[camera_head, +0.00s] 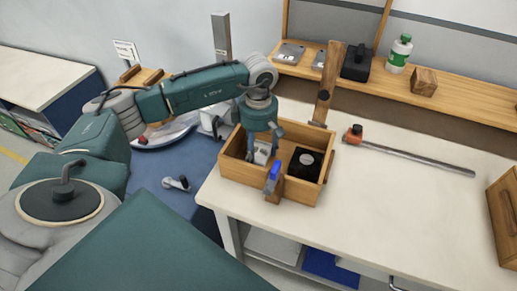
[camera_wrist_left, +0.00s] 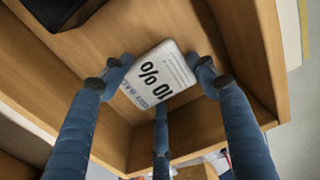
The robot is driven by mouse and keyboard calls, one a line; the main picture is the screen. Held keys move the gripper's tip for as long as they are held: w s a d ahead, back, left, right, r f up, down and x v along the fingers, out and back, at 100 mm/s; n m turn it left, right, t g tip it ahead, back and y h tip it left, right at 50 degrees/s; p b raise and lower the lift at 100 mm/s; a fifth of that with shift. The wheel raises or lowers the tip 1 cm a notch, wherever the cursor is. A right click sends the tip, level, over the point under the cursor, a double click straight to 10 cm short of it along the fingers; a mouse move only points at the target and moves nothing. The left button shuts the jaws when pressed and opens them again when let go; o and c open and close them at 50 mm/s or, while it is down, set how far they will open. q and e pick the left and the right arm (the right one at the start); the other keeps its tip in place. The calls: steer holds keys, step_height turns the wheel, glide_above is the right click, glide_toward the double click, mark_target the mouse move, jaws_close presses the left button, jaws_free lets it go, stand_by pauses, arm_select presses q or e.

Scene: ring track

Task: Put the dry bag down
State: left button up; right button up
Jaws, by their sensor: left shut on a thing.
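The dry bag (camera_wrist_left: 160,75) is a small white packet with black print, including "10 %", in the left wrist view. My left gripper (camera_wrist_left: 162,80) is shut on it, with blue fingers around its sides. In the head view the left gripper (camera_head: 262,148) reaches down into the left part of an open wooden crate (camera_head: 301,196). The bag shows there as a pale patch (camera_head: 262,155), partly hidden by the fingers. I cannot tell whether it touches the crate floor. My right gripper is not in view.
A black box-like thing (camera_head: 305,163) sits in the crate's right part. A blue-topped brown object (camera_head: 273,180) stands at the crate's front wall. A long bar with an orange end (camera_head: 415,158) lies right of the crate. The white table (camera_head: 400,215) is clear in front.

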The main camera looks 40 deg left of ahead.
mark_target(259, 152)
arm_select(q)
steer(key=shift+f, duration=0.25)
steer(key=o, duration=1.2)
steer(key=shift+r, duration=0.1)
steer(key=shift+c, duration=0.2)
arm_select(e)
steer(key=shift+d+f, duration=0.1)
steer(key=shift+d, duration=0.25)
arm_select(q)
steer(key=shift+r, duration=0.1)
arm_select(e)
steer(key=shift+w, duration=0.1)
arm_select(q)
steer(key=shift+r, duration=0.2)
step_height(259, 152, up, 12)
steer(key=b, duration=0.2)
steer(key=shift+f, duration=0.15)
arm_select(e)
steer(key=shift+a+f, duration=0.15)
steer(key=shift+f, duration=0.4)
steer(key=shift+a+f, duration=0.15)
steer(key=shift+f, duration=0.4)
